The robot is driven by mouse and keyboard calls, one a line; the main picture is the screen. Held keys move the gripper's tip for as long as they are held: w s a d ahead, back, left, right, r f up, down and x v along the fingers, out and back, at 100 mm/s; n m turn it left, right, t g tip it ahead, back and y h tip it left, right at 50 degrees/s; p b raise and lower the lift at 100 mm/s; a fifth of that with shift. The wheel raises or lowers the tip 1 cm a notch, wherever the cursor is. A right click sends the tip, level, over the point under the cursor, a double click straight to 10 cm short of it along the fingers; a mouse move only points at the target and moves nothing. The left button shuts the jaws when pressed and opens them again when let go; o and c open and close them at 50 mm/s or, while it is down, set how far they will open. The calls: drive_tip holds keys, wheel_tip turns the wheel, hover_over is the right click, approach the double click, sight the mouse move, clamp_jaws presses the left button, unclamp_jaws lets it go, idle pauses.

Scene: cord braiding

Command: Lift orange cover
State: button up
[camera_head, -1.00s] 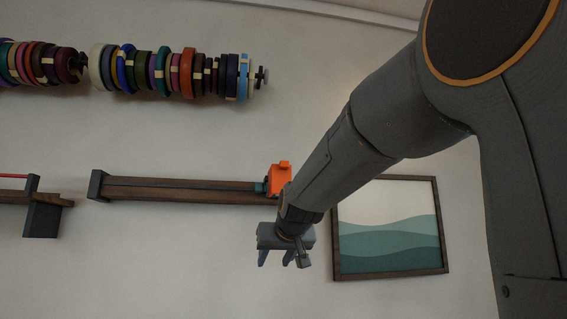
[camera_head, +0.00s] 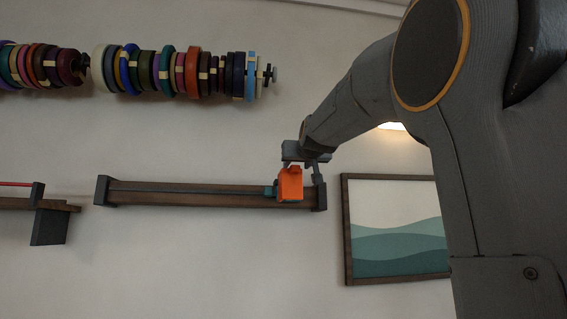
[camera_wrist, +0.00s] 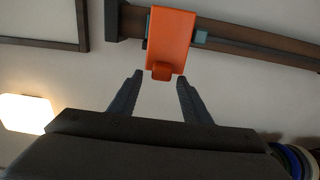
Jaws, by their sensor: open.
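The orange cover (camera_head: 290,184) sits near the right end of a wooden rail (camera_head: 190,196) on the wall. In the wrist view the orange cover (camera_wrist: 171,42) hangs over the rail, with a small tab at its end facing my gripper. My gripper (camera_head: 301,170) is open just above the cover in the head view. In the wrist view its two fingers (camera_wrist: 157,85) are spread apart, with the tab between and slightly beyond the tips. The fingers do not appear to touch the cover. A small teal piece (camera_head: 270,192) is at the cover's left side.
Several coloured rings (camera_head: 170,73) hang on a rod above the rail. A framed wave picture (camera_head: 398,230) is at the right. Another rail with a dark block (camera_head: 49,224) is at the left. A lamp (camera_wrist: 25,113) glows in the wrist view.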

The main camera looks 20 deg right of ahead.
drive_tip(key=shift+w+d, duration=0.15)
drive_tip(key=shift+w, duration=0.55)
